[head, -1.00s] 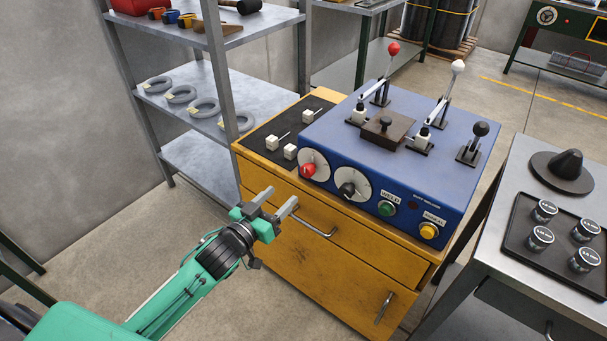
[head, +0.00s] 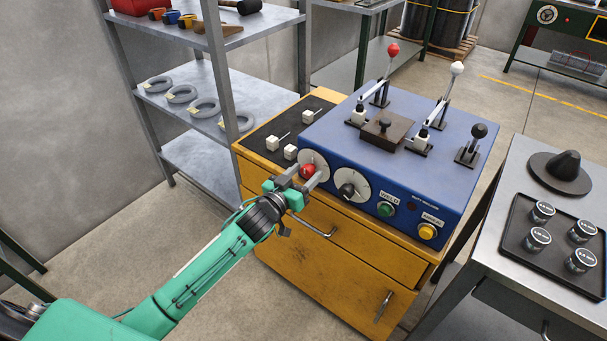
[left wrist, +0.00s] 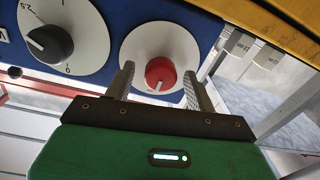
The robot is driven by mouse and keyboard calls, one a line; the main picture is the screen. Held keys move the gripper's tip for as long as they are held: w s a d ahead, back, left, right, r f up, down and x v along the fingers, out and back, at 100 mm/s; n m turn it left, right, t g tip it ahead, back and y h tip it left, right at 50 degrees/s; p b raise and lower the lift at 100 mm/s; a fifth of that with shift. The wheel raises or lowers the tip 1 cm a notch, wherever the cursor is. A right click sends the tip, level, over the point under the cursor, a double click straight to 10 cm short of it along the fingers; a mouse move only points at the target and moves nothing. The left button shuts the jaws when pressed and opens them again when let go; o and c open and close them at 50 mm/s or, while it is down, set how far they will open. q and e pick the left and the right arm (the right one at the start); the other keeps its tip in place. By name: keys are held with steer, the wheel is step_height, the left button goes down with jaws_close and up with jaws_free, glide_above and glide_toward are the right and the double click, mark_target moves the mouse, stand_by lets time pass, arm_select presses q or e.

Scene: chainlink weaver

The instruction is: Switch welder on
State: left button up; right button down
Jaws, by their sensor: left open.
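The welder (head: 400,160) is a blue box on a yellow cabinet. On its front are a red knob (head: 308,171) on a white dial, a black knob (head: 347,190) on a second dial, a green weld button (head: 385,209) and a yellow button (head: 427,232). My left gripper (head: 299,176) is open, its fingers pointing at the red knob's dial. In the left wrist view the red knob (left wrist: 160,73) shows between the two fingertips (left wrist: 158,80), with a visible gap on each side. The black knob (left wrist: 50,44) is to the left there. My right gripper is out of view.
The yellow cabinet (head: 345,262) has drawer handles below the welder. White blocks (head: 290,152) lie on a black mat beside it. A grey shelf (head: 205,85) with rings stands behind left. A steel table (head: 510,220) with a tray of canisters is at right.

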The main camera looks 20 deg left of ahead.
arm_select(q)
steer(key=shift+c, duration=0.5)
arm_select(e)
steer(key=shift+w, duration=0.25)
arm_select(q)
steer(key=c, duration=0.9)
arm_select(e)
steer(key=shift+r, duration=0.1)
